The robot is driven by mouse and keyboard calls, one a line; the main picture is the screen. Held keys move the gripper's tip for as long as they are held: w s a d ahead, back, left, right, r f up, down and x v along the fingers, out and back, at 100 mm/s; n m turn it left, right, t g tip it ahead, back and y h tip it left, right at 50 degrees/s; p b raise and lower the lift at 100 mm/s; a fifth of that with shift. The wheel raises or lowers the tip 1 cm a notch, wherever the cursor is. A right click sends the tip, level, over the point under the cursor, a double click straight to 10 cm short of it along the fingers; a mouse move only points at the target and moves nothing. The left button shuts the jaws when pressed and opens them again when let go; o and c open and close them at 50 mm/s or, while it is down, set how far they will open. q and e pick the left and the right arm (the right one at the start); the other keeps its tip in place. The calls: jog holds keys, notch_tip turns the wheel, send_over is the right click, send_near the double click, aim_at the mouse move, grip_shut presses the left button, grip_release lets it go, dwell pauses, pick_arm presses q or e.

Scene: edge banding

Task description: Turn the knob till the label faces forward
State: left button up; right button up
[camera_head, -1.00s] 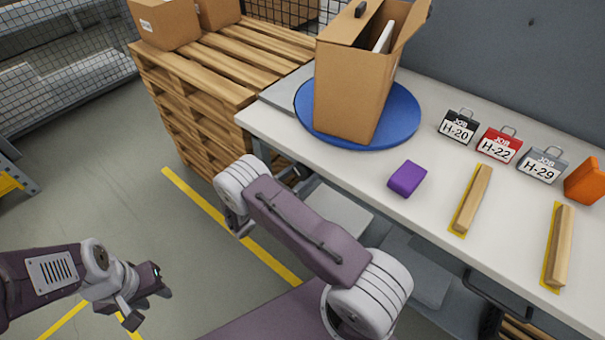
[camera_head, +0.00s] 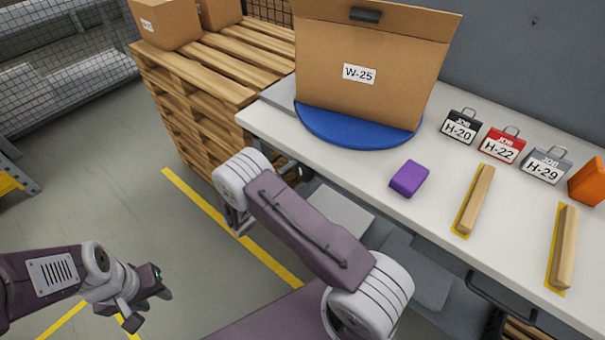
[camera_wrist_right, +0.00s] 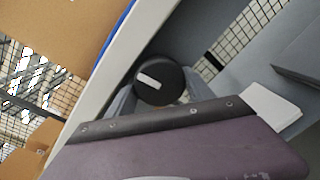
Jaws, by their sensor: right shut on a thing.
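The large cardboard box (camera_head: 375,60) stands on the blue turntable (camera_head: 360,132). Its broad side with the white W-25 label (camera_head: 359,74) faces the head camera, turned slightly in the picture. The black round knob (camera_wrist_right: 172,92) with a white bar mark shows below the table edge in the right wrist view. My right gripper (camera_wrist_right: 158,98) is shut on the knob, its grey fingers at the knob's sides and partly hidden by my purple wrist part. In the head view that gripper is hidden at the table. My left gripper (camera_head: 148,302) is open and empty over the floor.
On the white table (camera_head: 330,165) are a purple block (camera_head: 409,178), two wooden strips (camera_head: 474,199) on yellow marks, job tags H-20 (camera_head: 460,127), H-22 (camera_head: 504,145) and H-29 (camera_head: 545,166), and an orange block (camera_head: 588,182). A wooden pallet stack (camera_head: 200,100) stands at left.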

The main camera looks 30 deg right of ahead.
jog(key=shift+s+f+m, duration=0.1)
jog(key=shift+m, duration=0.4)
dwell(0.3)
jog(key=o, duration=1.3)
jog(key=shift+o, duration=0.2)
